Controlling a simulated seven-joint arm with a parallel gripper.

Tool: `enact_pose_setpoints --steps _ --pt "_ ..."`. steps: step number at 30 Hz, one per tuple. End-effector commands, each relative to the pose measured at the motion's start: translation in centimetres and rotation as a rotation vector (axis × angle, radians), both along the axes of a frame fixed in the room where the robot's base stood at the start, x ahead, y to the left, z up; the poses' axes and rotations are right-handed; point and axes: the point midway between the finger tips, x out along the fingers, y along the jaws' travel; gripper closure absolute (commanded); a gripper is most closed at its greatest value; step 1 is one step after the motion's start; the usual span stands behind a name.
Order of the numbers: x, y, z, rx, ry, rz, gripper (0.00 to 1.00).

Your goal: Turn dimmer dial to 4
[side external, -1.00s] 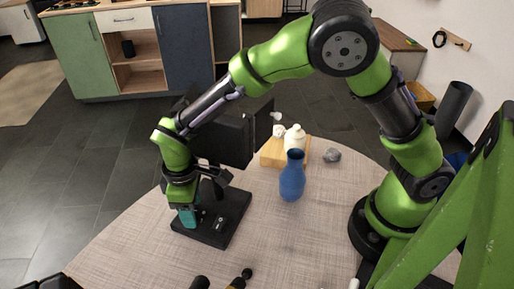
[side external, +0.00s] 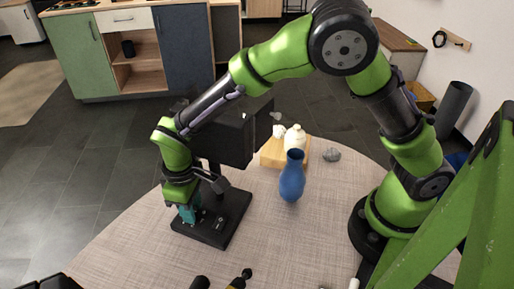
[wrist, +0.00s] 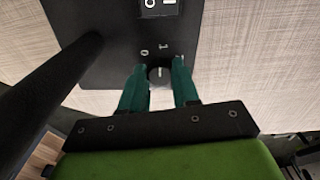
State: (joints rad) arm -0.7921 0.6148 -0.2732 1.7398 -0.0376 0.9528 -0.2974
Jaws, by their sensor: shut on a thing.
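The dimmer dial (wrist: 159,74) is a small dark knob on a flat black base (wrist: 110,15). In the wrist view, my gripper (wrist: 159,84) has its teal fingers on either side of the dial and is shut on it. White marks "0" and "1" stand on the base beside the dial; other marks around it are hidden or cannot be read. A small switch panel (wrist: 158,6) with white marks is cut off at the top edge. In the side view, the black base (side external: 229,224) stands on the table and my gripper (side external: 188,214) points down at its left part, hiding the dial.
A black post and a dark box-like head (side external: 236,140) rise from the base, close to my wrist. A blue vase (side external: 292,178) stands to the right. Behind it, a wooden board (side external: 272,153) holds white items. A grey stone (side external: 332,155) lies nearby.

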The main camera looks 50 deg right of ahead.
Motion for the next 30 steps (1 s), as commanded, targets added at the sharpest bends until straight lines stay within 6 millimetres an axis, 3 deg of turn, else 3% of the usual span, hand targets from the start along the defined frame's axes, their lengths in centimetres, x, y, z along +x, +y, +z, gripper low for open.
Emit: enact_pose_setpoints --steps 30 --pt "0.09 0.08 0.11 0.002 -0.003 -0.959 1.0"
